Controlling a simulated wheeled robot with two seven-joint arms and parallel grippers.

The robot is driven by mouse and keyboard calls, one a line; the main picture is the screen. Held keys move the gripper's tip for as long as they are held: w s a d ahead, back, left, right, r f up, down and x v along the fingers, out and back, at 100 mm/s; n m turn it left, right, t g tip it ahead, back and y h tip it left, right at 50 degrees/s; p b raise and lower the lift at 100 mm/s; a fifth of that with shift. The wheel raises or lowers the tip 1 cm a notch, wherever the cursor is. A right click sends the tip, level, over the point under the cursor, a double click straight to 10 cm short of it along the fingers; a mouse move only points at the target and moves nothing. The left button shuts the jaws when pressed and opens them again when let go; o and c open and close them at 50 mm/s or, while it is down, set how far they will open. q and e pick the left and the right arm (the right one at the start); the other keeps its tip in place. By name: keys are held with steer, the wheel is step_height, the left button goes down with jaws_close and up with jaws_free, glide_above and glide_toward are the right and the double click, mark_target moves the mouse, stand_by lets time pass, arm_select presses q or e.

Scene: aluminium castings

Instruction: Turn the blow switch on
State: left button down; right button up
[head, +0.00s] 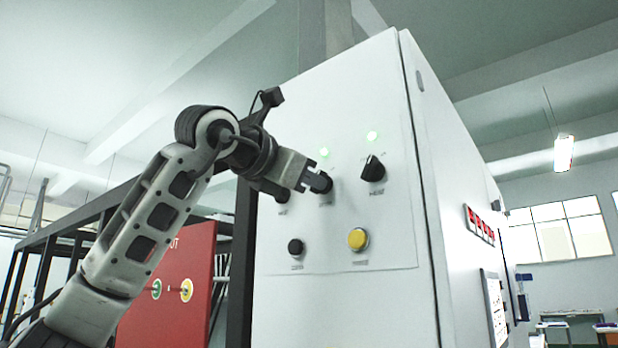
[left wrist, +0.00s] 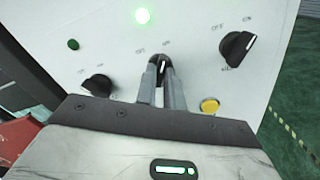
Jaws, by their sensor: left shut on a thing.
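A white cabinet panel carries three black rotary switches in a row. My left gripper (head: 318,183) is at the middle switch (left wrist: 162,63), with its two fingers (left wrist: 163,85) shut on either side of the knob. The knob's white mark points roughly upward in the left wrist view. The gripper mostly hides this switch in the head view. Its label is too small to read, so I cannot tell whether it is the blow switch. The left switch (left wrist: 97,87) and right switch (left wrist: 238,47) are untouched. My right gripper is out of view.
A lit green lamp (head: 323,152) is above the middle switch, another (head: 372,135) above the right one. The left switch's lamp (left wrist: 73,44) looks dark. A black button (head: 295,247) and a yellow button (head: 357,239) are below. A red board (head: 170,300) stands at left.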

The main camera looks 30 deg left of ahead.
arm_select(q)
steer(key=c, duration=1.5)
jaws_free()
steer(key=shift+s, duration=0.15)
steer(key=s+a+b, duration=0.1)
steer(key=s+b, duration=0.3)
steer(key=s, duration=1.1)
steer(key=shift+s, duration=0.4)
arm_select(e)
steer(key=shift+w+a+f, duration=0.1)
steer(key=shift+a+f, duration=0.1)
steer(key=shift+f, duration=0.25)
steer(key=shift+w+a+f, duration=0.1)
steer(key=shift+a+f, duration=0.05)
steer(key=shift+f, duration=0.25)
arm_select(q)
steer(key=shift+a, duration=0.15)
